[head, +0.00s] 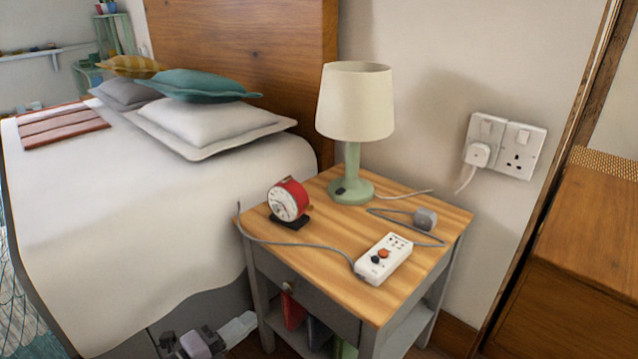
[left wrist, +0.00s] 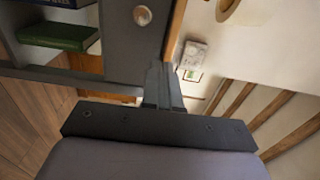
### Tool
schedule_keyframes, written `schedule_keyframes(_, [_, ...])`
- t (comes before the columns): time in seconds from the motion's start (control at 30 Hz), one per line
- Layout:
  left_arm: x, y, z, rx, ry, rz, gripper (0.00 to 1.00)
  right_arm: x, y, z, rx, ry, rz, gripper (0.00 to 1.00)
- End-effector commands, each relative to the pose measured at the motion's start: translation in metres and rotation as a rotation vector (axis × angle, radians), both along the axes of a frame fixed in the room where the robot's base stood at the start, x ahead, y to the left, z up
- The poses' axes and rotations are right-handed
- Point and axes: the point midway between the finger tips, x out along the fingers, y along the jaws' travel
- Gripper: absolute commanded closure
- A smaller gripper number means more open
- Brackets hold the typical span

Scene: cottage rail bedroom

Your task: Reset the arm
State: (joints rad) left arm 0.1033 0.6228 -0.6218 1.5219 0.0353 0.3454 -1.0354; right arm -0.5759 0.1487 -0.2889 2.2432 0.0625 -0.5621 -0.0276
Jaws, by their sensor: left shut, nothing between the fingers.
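My left gripper (head: 172,342) is low at the bottom edge of the head view, beside the bed and left of the nightstand's front. Its shut fingers (left wrist: 163,86) show in the left wrist view with nothing between them. They point past the grey drawer front with its round knob (left wrist: 142,15), apart from the objects on top as far as I can tell. My right gripper is in neither view.
The nightstand (head: 335,254) carries a lamp (head: 355,105), a red clock (head: 289,200), and a white corded device (head: 383,260). Its cord hangs over the left edge. Books stand on the shelf below. The bed (head: 140,205) is at left; wall sockets (head: 520,150) are at right.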

Motion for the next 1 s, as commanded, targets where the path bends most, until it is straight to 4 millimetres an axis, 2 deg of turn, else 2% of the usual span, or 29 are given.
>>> schedule_keyframes(0.17, [-0.013, -0.01, 0.022, -0.106, 0.113, 0.039, 1.0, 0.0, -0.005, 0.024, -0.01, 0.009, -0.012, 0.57])
schedule_keyframes(0.47, [-0.056, -0.02, 0.068, -0.447, 0.482, 0.218, 1.0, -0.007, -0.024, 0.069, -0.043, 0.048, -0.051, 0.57])
schedule_keyframes(0.67, [-0.09, -0.016, 0.097, -0.681, 0.712, 0.378, 1.0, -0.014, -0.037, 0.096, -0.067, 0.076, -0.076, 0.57])
schedule_keyframes(1.0, [-0.157, 0.008, 0.141, -1.052, 1.027, 0.708, 1.0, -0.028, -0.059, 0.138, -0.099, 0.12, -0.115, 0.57])
